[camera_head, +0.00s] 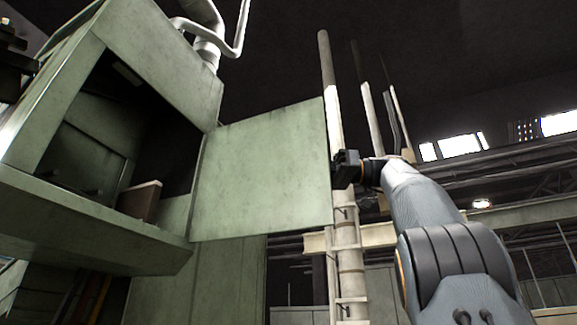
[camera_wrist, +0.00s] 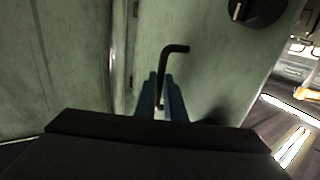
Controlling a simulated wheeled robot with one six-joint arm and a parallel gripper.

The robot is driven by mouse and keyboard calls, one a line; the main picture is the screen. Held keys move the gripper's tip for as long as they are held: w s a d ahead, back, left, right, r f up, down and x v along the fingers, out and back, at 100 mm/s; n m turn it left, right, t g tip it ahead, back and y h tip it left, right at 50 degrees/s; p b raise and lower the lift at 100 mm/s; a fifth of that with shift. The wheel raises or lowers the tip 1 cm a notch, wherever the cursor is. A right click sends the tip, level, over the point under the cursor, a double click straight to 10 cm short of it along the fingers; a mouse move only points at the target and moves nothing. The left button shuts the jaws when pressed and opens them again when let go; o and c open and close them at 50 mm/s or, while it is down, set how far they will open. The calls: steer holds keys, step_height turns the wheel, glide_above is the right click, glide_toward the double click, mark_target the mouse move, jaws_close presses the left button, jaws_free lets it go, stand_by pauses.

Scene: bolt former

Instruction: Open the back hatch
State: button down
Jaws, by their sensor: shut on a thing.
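The back hatch (camera_head: 262,172) is a pale green metal door, swung out to the right from the machine's open compartment (camera_head: 150,130). My gripper (camera_head: 345,169) is at the hatch's free right edge, and the fingertips are hidden there. In the wrist view the hatch (camera_wrist: 215,75) fills the middle. A dark bent handle (camera_wrist: 165,75) stands out from it. The blue fingers of my gripper (camera_wrist: 161,100) are on either side of the handle's lower part, shut on it. A black round knob (camera_wrist: 255,10) sits higher on the hatch.
The machine's green body (camera_head: 150,50) stands left, with a ledge (camera_head: 90,230) jutting below the opening. A pale pole (camera_head: 335,110) rises behind the hatch's free edge. Pipes (camera_head: 210,30) run above the machine.

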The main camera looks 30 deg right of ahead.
steer(key=shift+w+d+f, duration=0.1)
steer(key=shift+w+f, duration=0.15)
steer(key=c, duration=2.1)
jaws_free()
steer(key=shift+w, duration=0.1)
steer(key=shift+o, duration=1.2)
steer(key=shift+w+a, duration=0.25)
steer(key=p+v, duration=0.1)
steer(key=v, duration=0.7)
steer(key=shift+s, duration=0.3)
steer(key=shift+r, duration=0.1)
